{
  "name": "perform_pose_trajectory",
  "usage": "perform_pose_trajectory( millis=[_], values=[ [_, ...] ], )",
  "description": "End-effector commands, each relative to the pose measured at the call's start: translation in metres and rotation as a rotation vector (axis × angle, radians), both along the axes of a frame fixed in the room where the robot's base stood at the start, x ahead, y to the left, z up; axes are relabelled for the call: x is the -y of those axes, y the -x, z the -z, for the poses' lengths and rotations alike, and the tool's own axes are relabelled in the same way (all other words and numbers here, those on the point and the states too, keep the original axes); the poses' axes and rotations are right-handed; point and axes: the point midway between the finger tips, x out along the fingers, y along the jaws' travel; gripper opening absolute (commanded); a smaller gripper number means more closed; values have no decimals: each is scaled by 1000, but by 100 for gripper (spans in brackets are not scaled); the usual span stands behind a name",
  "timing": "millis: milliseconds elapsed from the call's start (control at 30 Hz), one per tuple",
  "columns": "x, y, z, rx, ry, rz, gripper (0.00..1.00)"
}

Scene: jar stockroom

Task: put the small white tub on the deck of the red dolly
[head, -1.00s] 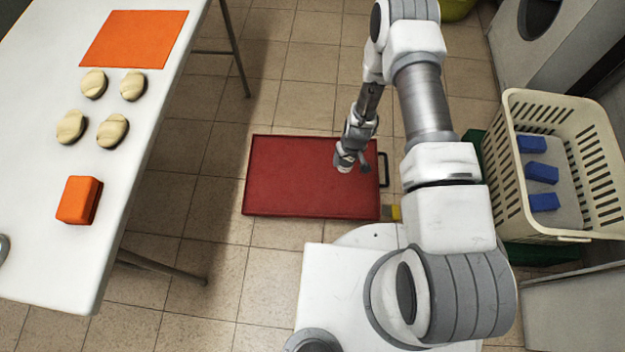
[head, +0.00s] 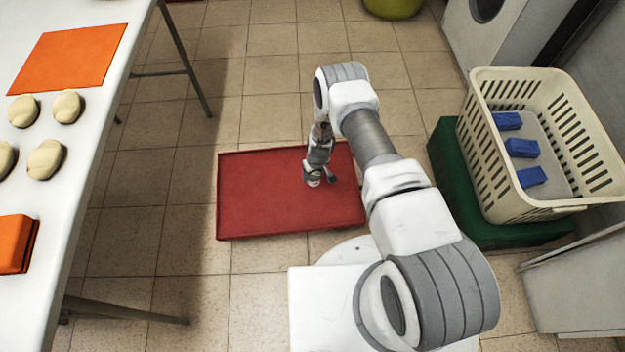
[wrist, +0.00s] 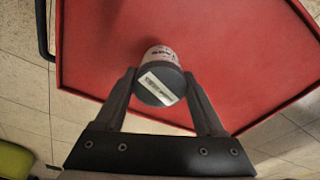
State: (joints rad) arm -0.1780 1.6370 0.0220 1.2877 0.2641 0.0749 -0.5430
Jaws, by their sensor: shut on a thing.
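The small white tub (wrist: 160,56) is between my gripper's fingers in the wrist view, with its grey, labelled end toward the camera. My gripper (wrist: 162,88) is shut on it. In the head view my gripper (head: 320,181) is over the right half of the red dolly (head: 265,207), and a small white part of the tub (head: 313,183) shows below it. The red deck (wrist: 235,50) fills most of the wrist view behind the tub and looks bare. I cannot tell whether the tub touches the deck.
A white table (head: 90,175) with orange items and pale lumps stands at the left. A cream basket (head: 520,205) with several blue blocks sits on a green base (head: 450,185) at the right. Tiled floor (head: 190,240) lies open between table and dolly.

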Motion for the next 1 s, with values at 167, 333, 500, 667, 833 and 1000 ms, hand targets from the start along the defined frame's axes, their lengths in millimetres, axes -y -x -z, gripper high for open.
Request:
perform_pose_trajectory(
  millis=[167,333,500,667,833,1000],
  values=[
    [0,-15,9,2,0,-1,0],
    [0,-15,22,-2,1,0,0],
    [0,-15,48,-1,0,0,0],
    [0,-16,48,1,0,-1,0],
    [0,-16,49,0,0,0,0],
    [0,-15,52,0,0,0,88]
  ],
)
